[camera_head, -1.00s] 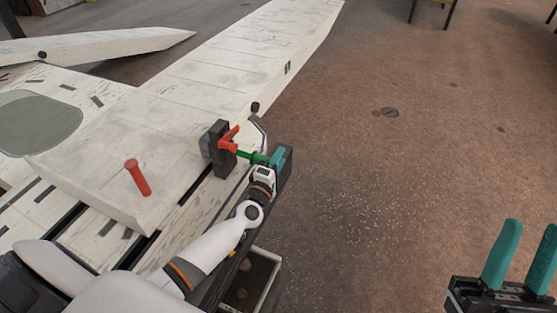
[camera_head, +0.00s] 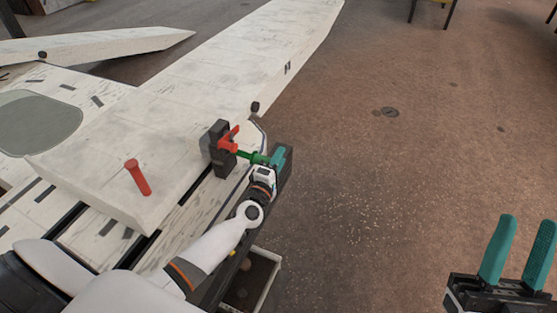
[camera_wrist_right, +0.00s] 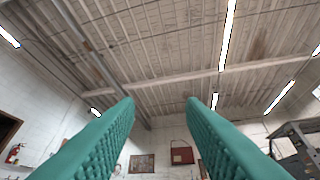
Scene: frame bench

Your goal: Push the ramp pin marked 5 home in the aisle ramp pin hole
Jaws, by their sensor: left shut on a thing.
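My left gripper (camera_head: 275,158), with teal fingers, is shut on a green pin-like piece (camera_head: 253,157) beside the ramp's edge. The piece's left end meets a red part (camera_head: 229,141) at a dark upright block (camera_head: 217,148); how deep it sits cannot be told. A red pin (camera_head: 138,177) stands tilted on the pale ramp (camera_head: 190,110). No number 5 is readable on either, and no pin hole can be made out. My right gripper (camera_head: 526,222) is open and empty at the lower right, and its fingers also show in the right wrist view (camera_wrist_right: 160,100).
A small dark knob (camera_head: 255,107) sits on the ramp's edge beyond the block. A pale-edged open box (camera_head: 262,272) lies below my left arm. The brown floor (camera_head: 400,180) to the right is clear, apart from a round floor fitting (camera_head: 390,112).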

